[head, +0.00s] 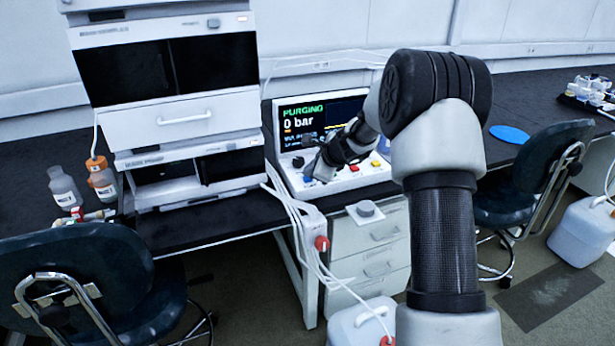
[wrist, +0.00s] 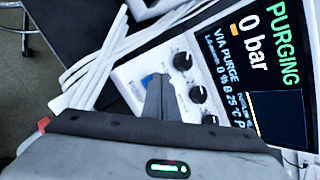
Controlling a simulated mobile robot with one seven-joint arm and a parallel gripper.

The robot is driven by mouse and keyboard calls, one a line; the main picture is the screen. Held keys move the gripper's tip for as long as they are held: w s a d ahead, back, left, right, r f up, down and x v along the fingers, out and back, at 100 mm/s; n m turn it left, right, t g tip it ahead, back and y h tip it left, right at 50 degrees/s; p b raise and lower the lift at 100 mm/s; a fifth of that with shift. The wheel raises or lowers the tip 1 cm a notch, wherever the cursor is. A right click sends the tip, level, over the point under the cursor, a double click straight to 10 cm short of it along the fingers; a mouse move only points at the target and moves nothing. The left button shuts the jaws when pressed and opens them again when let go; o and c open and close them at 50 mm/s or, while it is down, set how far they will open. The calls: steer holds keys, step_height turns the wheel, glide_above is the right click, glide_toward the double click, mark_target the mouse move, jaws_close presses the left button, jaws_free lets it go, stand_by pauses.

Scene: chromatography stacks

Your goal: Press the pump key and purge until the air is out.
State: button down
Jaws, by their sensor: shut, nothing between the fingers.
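The controller panel (head: 350,182) stands on the bench, and its screen (head: 303,114) reads PURGING and 0 bar. In the wrist view the screen (wrist: 262,60) also shows VIA PURGE. A blue key (head: 306,172) sits at the panel's lower left; part of it shows in the wrist view (wrist: 147,80) beside my fingers. My gripper (head: 318,173) is shut and empty, with its fingertips at or just over the blue key. I cannot tell whether they touch it. Black knobs (wrist: 182,60) lie beside the fingers. A red-knobbed fitting (head: 322,243) sits on the white tubing below the bench.
The stacked chromatography modules (head: 190,120) stand close left of the panel. White tubes (wrist: 100,55) run beside it. Two bottles (head: 65,188) stand at the left. Chairs (head: 85,265) and a white jug (head: 585,230) occupy the floor. A blue disc (head: 509,133) lies on the right bench.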

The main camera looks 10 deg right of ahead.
steer(key=shift+r+p, duration=0.3)
steer(key=shift+r, duration=0.25)
steer(key=shift+r+p, duration=2.15)
steer(key=shift+r, duration=0.35)
